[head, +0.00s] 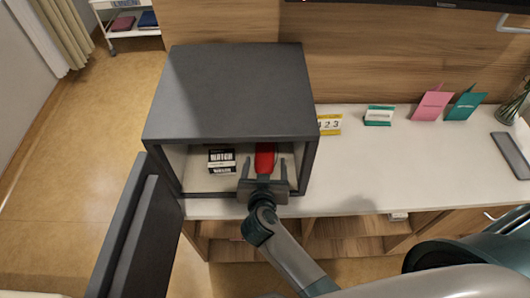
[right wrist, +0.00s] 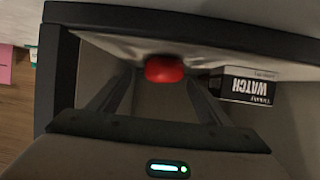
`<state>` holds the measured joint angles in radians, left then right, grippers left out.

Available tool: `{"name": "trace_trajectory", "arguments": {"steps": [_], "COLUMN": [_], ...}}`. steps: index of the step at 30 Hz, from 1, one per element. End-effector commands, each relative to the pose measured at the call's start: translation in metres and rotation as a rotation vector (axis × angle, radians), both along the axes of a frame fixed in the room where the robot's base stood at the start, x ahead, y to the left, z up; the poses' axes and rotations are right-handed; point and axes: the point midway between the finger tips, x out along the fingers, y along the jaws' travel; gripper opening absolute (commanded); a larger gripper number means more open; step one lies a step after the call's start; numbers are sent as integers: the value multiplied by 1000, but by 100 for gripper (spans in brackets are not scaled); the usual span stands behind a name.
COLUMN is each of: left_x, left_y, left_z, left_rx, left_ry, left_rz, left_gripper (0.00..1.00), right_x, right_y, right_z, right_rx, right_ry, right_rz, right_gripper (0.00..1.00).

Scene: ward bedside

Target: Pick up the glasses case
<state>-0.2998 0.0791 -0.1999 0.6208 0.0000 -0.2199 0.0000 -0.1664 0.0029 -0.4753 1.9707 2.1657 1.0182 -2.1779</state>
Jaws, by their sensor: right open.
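The red glasses case (head: 265,158) lies inside the open dark box (head: 232,92), on its pale floor, right of the middle. In the right wrist view the red case (right wrist: 164,69) shows end-on, ahead and near the fingertips. My right gripper (head: 264,169) reaches in through the box's open front. Its fingers are apart, one on each side of the case, with a gap on both sides; they do not hold it. The right gripper (right wrist: 158,85) is also empty in the right wrist view. My left gripper is not in view.
A black and white watch box (head: 221,160) stands left of the case inside the box. The box's door (head: 130,235) hangs open at the left. On the white counter (head: 400,160) to the right are a number block (head: 330,125), cards and a dark remote (head: 510,155).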

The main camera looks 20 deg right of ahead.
Motion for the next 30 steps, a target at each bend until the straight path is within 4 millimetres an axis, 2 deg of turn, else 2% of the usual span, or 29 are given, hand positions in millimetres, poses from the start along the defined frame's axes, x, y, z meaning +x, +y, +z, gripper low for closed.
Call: {"name": "trace_trajectory", "arguments": {"steps": [9,12,27,30], "left_x": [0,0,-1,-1], "left_y": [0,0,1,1], "left_z": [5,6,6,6], "left_rx": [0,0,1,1], "left_ry": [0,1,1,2], "left_rz": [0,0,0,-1], "left_gripper": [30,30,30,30], "right_x": [33,39,40,40], "right_y": [-9,-11,-11,-11], "right_z": [-15,-18,-19,-19], "right_rx": [2,2,1,1], "right_ry": [-1,0,0,0], "right_rz": [-1,1,1,1], "right_gripper": [71,71,71,47]}}
